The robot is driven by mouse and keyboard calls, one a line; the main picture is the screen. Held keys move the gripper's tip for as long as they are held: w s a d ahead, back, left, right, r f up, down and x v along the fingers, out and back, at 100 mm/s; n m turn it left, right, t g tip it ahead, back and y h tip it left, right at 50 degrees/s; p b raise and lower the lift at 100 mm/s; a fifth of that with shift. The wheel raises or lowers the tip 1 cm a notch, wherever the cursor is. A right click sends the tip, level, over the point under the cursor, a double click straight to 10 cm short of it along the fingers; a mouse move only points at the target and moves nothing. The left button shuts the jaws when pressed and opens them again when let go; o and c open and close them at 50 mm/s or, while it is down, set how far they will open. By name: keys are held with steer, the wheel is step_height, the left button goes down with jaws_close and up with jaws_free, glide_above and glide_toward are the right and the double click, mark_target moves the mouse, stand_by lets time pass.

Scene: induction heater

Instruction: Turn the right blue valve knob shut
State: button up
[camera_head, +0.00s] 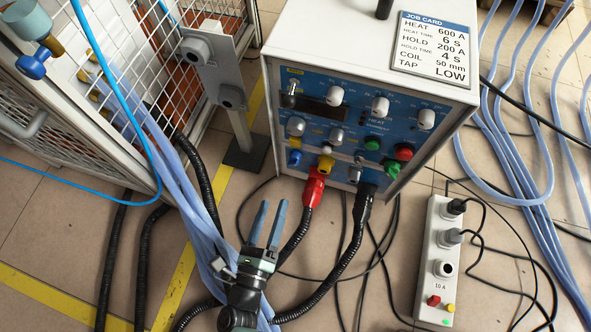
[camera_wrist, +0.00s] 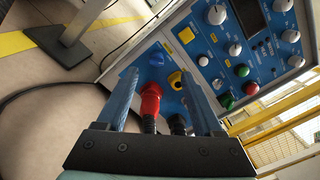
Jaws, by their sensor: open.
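A blue valve knob (camera_head: 33,64) shows at the upper left of the head view, on a pipe fitting beside the mesh cage. It is the only blue valve knob I can make out, and I cannot tell whether it is the right one. My gripper (camera_head: 271,208) is at the lower middle of the head view, well to the right of the knob and apart from it. Its blue-grey fingers stand open with nothing between them. The wrist view shows my gripper (camera_wrist: 158,76) pointing toward the heater's front panel, with no valve knob visible there.
The heater (camera_head: 370,120) stands at centre right, with red and black plugs below. A mesh cage (camera_head: 150,45) and grey post (camera_head: 240,130) stand left. Light-blue hoses and black cables cross the floor around my gripper. A power strip (camera_head: 434,285) lies right.

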mark_target(293, 166)
steer(key=shift+d+f+b+x, duration=0.3)
steer(key=shift+b+x, duration=0.65)
steer(key=shift+x, duration=1.1)
steer(key=shift+d+f+b+x, duration=0.1)
steer(key=shift+f+b+x, duration=0.3)
steer(key=shift+b+x, duration=1.1)
steer(key=shift+d+f+b+x, duration=0.15)
steer(key=shift+f+b+x, duration=0.2)
steer(key=shift+x, duration=2.2)
steer(key=shift+s, duration=0.1)
jaws_close()
